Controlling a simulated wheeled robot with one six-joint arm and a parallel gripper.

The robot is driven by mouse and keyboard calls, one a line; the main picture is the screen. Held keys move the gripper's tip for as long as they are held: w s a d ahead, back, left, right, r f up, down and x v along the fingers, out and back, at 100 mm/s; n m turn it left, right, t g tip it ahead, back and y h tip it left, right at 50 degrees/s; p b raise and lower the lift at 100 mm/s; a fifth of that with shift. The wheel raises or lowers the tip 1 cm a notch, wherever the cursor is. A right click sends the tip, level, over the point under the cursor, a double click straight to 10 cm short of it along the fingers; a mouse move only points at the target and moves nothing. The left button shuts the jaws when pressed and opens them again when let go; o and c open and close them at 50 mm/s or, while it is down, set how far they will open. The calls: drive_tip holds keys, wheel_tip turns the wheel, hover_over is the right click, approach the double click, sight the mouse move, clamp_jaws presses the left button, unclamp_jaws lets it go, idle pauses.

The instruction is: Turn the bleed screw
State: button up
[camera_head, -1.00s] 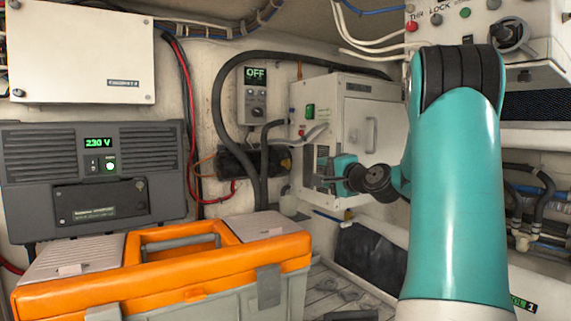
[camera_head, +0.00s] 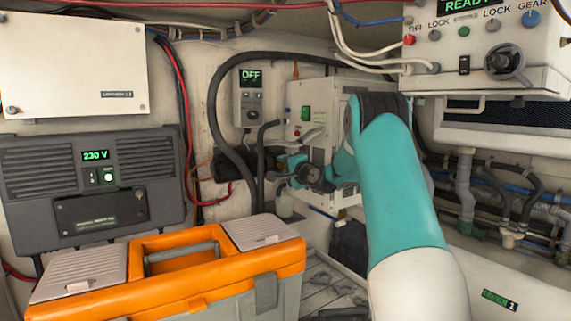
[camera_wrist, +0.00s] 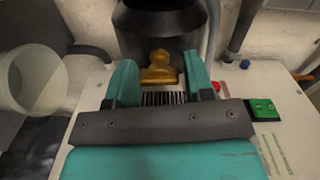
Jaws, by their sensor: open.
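A brass, wing-shaped bleed screw (camera_wrist: 160,74) shows in the wrist view, just below a black rounded body (camera_wrist: 160,22). My gripper (camera_wrist: 160,80) is open, with one teal finger on each side of the screw. A gap seems to show between the screw and each finger; whether either touches cannot be told. In the head view my gripper (camera_head: 283,168) is small and partly hidden by the wrist, at the front left of a white cabinet (camera_head: 312,100). The screw cannot be made out there.
A green switch (camera_wrist: 262,108) and a red button (camera_wrist: 216,87) sit on the panel by the gripper. A pale cup-like container (camera_wrist: 32,78) is at left. Black hoses (camera_head: 222,125) run beside the cabinet. An orange-lidded toolbox (camera_head: 200,290) stands in front.

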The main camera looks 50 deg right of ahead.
drive_tip(key=c, duration=0.7)
drive_tip(key=shift+o, duration=0.2)
idle(0.9)
drive_tip(key=o, duration=0.7)
drive_tip(key=shift+c, duration=0.2)
drive_tip(key=b+v, duration=0.8)
drive_tip(key=v, duration=0.9)
drive_tip(key=shift+s+b, duration=0.3)
drive_tip(key=shift+d, duration=0.1)
drive_tip(key=shift+c, duration=0.5)
